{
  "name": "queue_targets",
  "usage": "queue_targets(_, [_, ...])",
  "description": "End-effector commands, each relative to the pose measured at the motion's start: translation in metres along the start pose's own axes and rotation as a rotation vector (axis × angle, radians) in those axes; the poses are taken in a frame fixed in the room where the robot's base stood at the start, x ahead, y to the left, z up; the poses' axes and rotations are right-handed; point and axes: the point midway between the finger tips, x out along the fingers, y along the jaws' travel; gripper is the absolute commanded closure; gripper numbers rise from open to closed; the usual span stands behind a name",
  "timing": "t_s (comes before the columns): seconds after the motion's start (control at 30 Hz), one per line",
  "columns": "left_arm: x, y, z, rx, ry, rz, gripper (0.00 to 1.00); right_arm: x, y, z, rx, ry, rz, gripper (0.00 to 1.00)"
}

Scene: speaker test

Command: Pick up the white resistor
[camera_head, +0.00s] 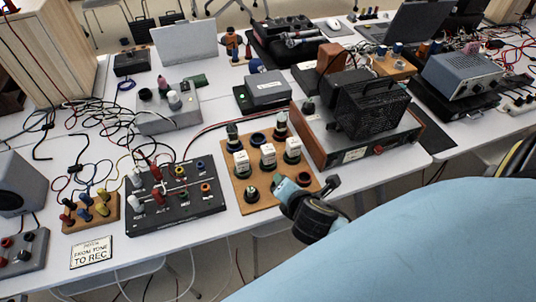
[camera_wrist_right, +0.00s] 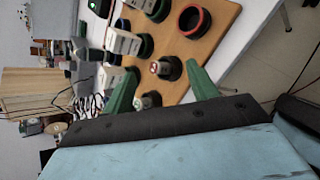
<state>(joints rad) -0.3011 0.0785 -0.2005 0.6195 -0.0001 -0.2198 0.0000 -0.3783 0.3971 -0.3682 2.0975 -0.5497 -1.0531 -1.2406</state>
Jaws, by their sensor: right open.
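Three white resistor blocks stand upright on a wooden board (camera_head: 235,196): a left one (camera_head: 241,163), a middle one (camera_head: 268,155) and a right one (camera_head: 293,145). I cannot tell which one the task means. My right gripper (camera_head: 304,182) is at the board's front right corner, in front of the blocks. In the right wrist view, its green fingers (camera_wrist_right: 162,68) are apart with a dark round terminal (camera_wrist_right: 166,68) seen between their tips. A white block (camera_wrist_right: 122,40) shows to the left of the fingers, apart from them. My left gripper is out of view.
A black panel with knobs and leads (camera_head: 180,208) lies left of the board. A large wood-sided device (camera_head: 352,153) stands close on the right. A grey box with a green light (camera_head: 268,90) is behind. The table's front edge is near the gripper.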

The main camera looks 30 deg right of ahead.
Motion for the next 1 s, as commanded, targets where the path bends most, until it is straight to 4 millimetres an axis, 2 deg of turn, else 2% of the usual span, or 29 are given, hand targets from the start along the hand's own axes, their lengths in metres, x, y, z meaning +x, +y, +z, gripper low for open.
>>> queue_targets(0.03, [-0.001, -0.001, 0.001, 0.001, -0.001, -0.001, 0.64, 0.002, 0.010, 0.007, -0.164, -0.033, 0.051, 0.42])
queue_targets(0.13, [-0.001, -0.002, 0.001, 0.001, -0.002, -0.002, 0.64, 0.003, 0.027, 0.015, -0.467, -0.101, 0.130, 0.42])
queue_targets(0.2, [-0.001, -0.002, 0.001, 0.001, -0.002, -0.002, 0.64, 0.003, 0.036, 0.018, -0.632, -0.144, 0.169, 0.42])
queue_targets(0.33, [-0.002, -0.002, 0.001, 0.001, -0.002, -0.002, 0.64, 0.002, 0.047, 0.021, -0.826, -0.200, 0.209, 0.42])
queue_targets(0.47, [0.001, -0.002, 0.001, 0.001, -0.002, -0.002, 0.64, 0.010, 0.052, 0.022, -0.896, -0.222, 0.221, 0.42])
queue_targets(0.8, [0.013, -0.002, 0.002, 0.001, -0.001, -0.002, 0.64, 0.069, 0.068, 0.028, -0.896, -0.222, 0.220, 0.42])
queue_targets(1.0, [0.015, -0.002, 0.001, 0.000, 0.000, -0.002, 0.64, 0.082, 0.072, 0.029, -0.895, -0.220, 0.220, 0.42])
